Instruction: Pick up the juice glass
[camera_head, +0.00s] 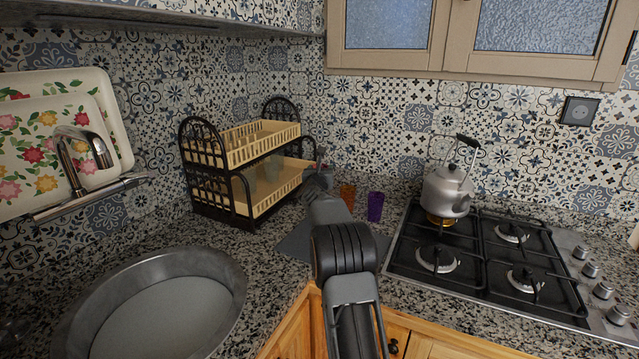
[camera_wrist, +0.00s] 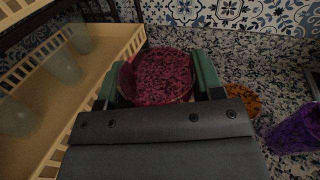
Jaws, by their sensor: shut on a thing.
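The juice glass, a see-through pink-red tumbler (camera_wrist: 158,92), sits between the two green-padded fingers of my gripper (camera_wrist: 160,76) in the wrist view. My gripper is shut on it, one finger at each side. The speckled counter shows through the glass. Its lower part is hidden by the gripper body. In the head view my gripper (camera_head: 319,180) is beside the right end of the dish rack, and the glass is mostly hidden there. I cannot tell if the glass touches the counter.
An orange glass (camera_head: 347,196) and a purple glass (camera_head: 375,206) stand on the counter just right of my gripper. The two-tier dish rack (camera_head: 190,160), holding clear glasses (camera_wrist: 62,66), is close on the left. A stove (camera_head: 410,262) with a kettle (camera_head: 447,190) is at right, a sink (camera_head: 225,275) at left.

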